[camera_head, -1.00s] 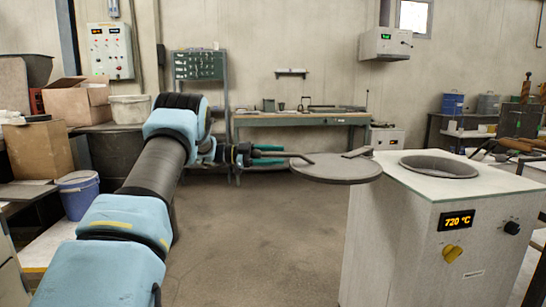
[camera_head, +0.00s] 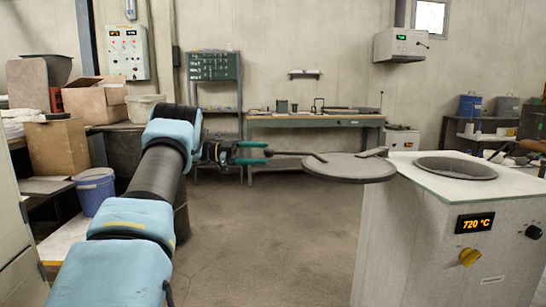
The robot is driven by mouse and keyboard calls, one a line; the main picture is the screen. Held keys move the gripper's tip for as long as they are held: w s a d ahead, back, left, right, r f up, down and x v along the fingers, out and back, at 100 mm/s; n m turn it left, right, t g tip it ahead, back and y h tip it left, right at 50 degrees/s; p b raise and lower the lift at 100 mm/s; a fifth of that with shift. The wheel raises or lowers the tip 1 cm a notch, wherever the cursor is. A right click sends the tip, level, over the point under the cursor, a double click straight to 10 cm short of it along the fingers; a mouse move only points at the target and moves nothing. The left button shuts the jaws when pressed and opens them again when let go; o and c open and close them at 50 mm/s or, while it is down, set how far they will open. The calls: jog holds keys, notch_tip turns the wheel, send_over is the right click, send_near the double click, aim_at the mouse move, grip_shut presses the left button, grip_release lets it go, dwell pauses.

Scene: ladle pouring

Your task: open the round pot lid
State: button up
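The round grey pot lid (camera_head: 350,168) is swung out to the left of the white furnace (camera_head: 440,240). It hangs level beside the furnace top, joined near the edge by a hinge arm (camera_head: 374,153). The round pot opening (camera_head: 455,168) is uncovered. A thin dark handle (camera_head: 295,154) runs left from the lid. My gripper (camera_head: 269,153) is at the left end of this handle, with its two teal fingers apart, one above the other. Whether the handle's tip still lies between the fingers is too small to tell.
A workbench (camera_head: 315,122) with tools stands along the back wall. A blue bucket (camera_head: 94,190) and cardboard boxes (camera_head: 58,146) are at the left. The concrete floor (camera_head: 275,235) between my arm and the furnace is clear.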

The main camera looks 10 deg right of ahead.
jog(key=shift+w+a, duration=0.2)
jog(key=shift+a, duration=0.45)
jog(key=p+v, duration=0.3)
jog(key=v, duration=0.9)
jog(key=shift+w+p, duration=0.35)
jog(key=shift+p, duration=0.05)
dwell(0.3)
jog(key=shift+a, duration=0.15)
dwell(0.3)
